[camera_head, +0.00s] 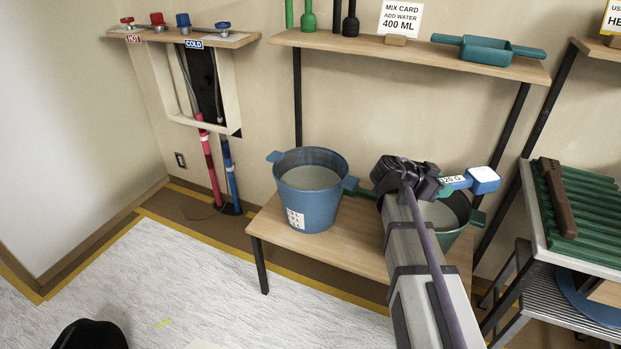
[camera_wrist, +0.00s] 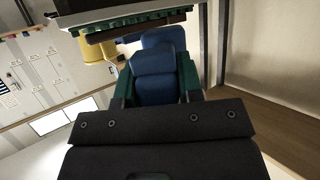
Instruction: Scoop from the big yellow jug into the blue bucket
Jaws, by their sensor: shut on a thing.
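The blue bucket (camera_head: 326,208) stands upright on the low wooden bench, with pale grey material inside. My gripper (camera_head: 432,184) is shut on a blue scoop (camera_head: 484,174) with a "120 G" label; its cup shows a white top. The scoop is over or near the right rim of a green bucket, to the right of the blue bucket. In the wrist view my gripper (camera_wrist: 157,92) has the blue scoop (camera_wrist: 155,63) between its green fingers. A yellow container (camera_wrist: 96,48), possibly the big yellow jug, shows partly behind at the left. It is not seen in the head view.
The green bucket (camera_head: 443,238) is partly hidden by my arm. A ribbed green tray (camera_head: 592,215) lies right. Valves and pipes are left.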

